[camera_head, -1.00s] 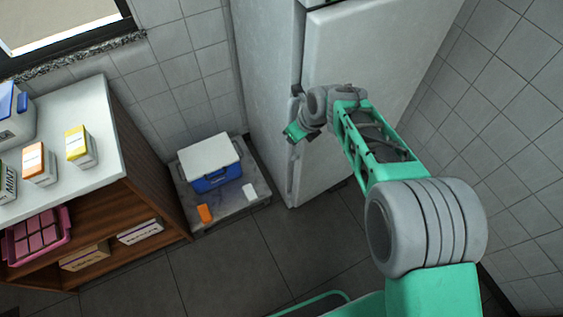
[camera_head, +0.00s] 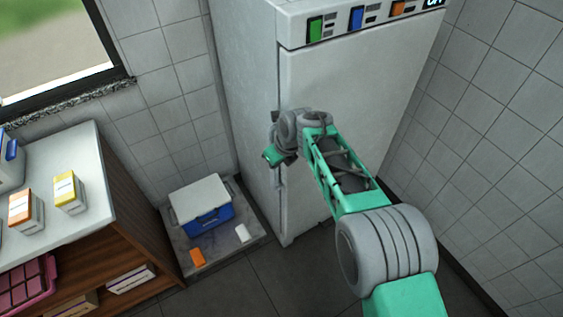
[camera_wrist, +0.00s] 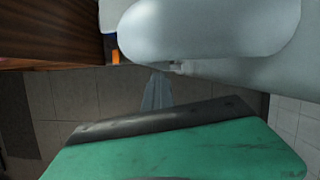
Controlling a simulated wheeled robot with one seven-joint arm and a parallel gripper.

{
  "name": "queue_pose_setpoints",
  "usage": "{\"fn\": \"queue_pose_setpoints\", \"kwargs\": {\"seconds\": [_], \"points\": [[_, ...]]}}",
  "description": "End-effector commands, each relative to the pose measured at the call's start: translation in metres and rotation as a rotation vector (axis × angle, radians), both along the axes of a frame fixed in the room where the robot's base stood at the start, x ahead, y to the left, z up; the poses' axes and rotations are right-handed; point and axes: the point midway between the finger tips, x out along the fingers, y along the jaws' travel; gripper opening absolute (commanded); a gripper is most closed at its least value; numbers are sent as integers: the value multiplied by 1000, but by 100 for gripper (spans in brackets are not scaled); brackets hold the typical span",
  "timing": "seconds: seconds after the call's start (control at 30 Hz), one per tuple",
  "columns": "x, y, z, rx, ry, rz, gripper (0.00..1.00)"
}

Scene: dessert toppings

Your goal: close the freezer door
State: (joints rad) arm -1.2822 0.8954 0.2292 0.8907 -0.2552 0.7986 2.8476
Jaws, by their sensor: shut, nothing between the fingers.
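The freezer is a tall white unit, and its door (camera_head: 350,85) faces me in the head view. The door looks flush with the cabinet side (camera_head: 243,90), with no clear gap along the left edge. My gripper (camera_head: 270,156) is at the door's left edge, near the vertical handle strip (camera_head: 280,205). It is shut and holds nothing. My arm hides part of the door's lower middle, and I cannot tell whether the gripper touches the door. In the wrist view, a pale rounded surface fills the top, and the narrow grey fingertips (camera_wrist: 156,92) show below it.
A blue cooler with a white lid (camera_head: 205,208) stands on a low slab left of the freezer, beside an orange block (camera_head: 197,257) and a white block (camera_head: 242,233). A wooden shelf (camera_head: 135,205) with boxes is farther left. A tiled wall (camera_head: 500,130) closes the right side.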

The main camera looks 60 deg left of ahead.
Motion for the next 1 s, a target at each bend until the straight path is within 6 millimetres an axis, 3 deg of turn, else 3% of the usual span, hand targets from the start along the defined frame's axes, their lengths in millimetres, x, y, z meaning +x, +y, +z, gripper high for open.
{"fn": "queue_pose_setpoints", "kwargs": {"seconds": [0.03,0.07,0.27,0.6,0.87,1.0], "points": [[-6,7,14,40,-3,13,0],[-7,3,15,39,-3,13,0],[-7,-46,17,15,0,3,0],[-7,-77,88,10,0,-4,0],[-9,-83,98,8,-11,30,0],[-10,-83,98,29,-111,300,0]]}}
